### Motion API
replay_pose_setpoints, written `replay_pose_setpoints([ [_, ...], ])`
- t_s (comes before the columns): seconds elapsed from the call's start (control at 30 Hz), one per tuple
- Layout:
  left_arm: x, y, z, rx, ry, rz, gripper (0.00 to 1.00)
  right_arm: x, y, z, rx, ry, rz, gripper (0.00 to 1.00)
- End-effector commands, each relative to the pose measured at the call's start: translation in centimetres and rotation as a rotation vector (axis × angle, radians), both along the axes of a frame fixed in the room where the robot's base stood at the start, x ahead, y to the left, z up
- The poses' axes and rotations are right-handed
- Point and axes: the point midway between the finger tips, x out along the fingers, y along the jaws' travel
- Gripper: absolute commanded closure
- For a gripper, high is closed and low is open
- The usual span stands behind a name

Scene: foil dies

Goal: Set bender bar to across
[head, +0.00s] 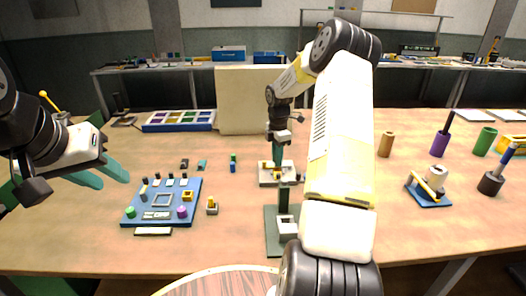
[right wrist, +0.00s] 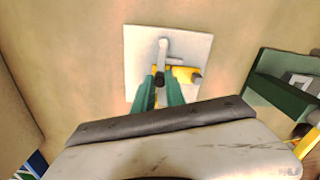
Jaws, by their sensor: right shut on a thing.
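The bender is a pale square plate (right wrist: 135,50) with a grey bar (right wrist: 164,46) and a yellow block (right wrist: 183,73) with a dark end on it. Its plate (head: 265,181) also shows in the head view, partly behind my right gripper. In the right wrist view the bar runs from the plate's middle down toward my fingers. My right gripper (right wrist: 160,90) is shut on the dark knob at the bar's near end; it points down over the bender in the head view (head: 277,160). My left gripper (head: 102,176) is open and empty, above the table at the left.
A green base (head: 275,245) with a grey block stands just in front of the bender. A blue board (head: 190,207) with small parts lies to the left. A cream panel (head: 235,110) stands behind. Cylinders and a blue-based tool (head: 430,200) stand at the right.

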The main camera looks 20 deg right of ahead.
Motion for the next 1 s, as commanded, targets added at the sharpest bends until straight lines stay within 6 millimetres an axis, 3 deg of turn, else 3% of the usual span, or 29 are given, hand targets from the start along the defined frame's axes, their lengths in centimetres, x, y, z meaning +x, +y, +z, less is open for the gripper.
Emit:
replay_pose_setpoints([
  [0.33, 0.0, 0.0, 0.0, 0.000, 0.000, 0.000, 0.64, 0.0, -0.1, 0.1, -0.001, 0.001, 0.002, 1.00],
  [0.37, 0.0, 0.0, 0.0, 0.000, 0.000, 0.000, 0.64, 0.0, 0.0, 0.0, -0.001, 0.001, 0.002, 0.79],
  [0.43, 0.0, 0.0, 0.0, 0.000, 0.000, 0.000, 0.64, 0.0, 0.0, 0.0, -0.001, 0.001, 0.002, 0.65],
  [0.47, 0.0, 0.0, 0.0, 0.000, 0.000, 0.000, 0.64, 0.0, 0.0, 0.0, -0.001, 0.001, 0.002, 0.63],
  [0.77, 0.0, 0.0, 0.0, 0.000, 0.000, 0.000, 0.64, 0.0, 0.0, 0.1, -0.001, 0.000, 0.002, 0.63],
  [1.0, 0.0, 0.0, 0.0, 0.000, 0.000, 0.000, 0.64, 0.1, -0.1, 3.2, -0.003, -0.003, 0.002, 0.63],
])
